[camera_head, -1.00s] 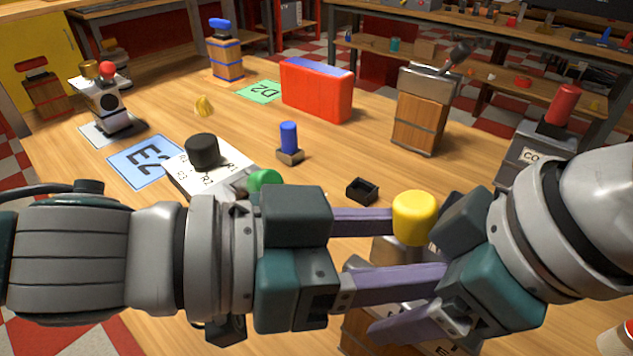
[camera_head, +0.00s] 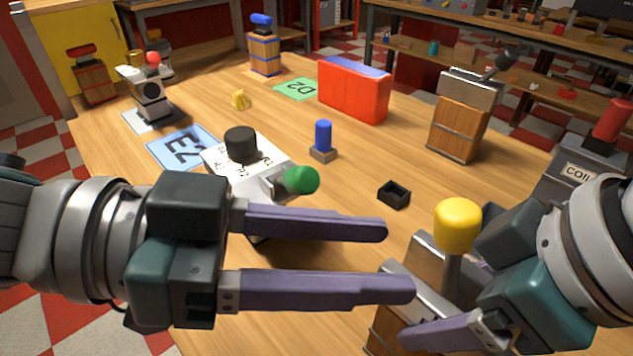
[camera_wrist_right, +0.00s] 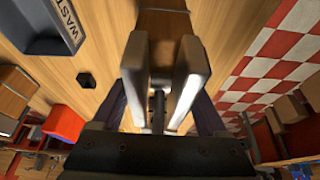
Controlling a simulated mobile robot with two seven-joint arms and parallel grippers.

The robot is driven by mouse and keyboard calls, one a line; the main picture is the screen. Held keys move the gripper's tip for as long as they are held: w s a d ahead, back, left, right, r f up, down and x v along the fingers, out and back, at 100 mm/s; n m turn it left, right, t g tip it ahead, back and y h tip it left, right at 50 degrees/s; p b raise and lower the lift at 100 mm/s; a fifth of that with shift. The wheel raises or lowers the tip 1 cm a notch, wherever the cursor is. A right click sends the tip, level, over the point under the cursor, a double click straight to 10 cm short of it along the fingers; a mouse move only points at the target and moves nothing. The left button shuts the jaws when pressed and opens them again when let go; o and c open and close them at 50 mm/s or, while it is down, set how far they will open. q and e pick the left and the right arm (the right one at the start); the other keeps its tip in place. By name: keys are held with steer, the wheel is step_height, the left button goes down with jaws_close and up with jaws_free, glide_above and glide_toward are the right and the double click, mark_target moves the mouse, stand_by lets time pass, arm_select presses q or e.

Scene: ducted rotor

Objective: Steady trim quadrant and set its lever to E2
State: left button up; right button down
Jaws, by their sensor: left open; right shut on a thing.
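The trim quadrant seems to be the wooden block with grey metal cheeks (camera_head: 408,285) at the lower right of the head view. Its lever carries a yellow knob (camera_head: 457,226) and stands up between the cheeks. In the right wrist view the two cheeks (camera_wrist_right: 190,75) flank the lever's dark shaft (camera_wrist_right: 158,108). My right gripper (camera_wrist_right: 160,122) is shut across the cheeks, a purple finger on each side. My left gripper (camera_head: 400,262) is open and empty, its fingertips left of the knob and apart from it. Scale markings on the quadrant are not readable.
A white box (camera_head: 225,160) with black and green knobs stands behind my left gripper.

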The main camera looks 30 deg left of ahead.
arm_select(q)
steer(key=shift+v, duration=2.95)
steer(key=shift+f, duration=0.1)
steer(key=v, duration=0.7)
steer(key=shift+a, duration=0.2)
steer(key=shift+s, duration=0.1)
arm_select(e)
jaws_free()
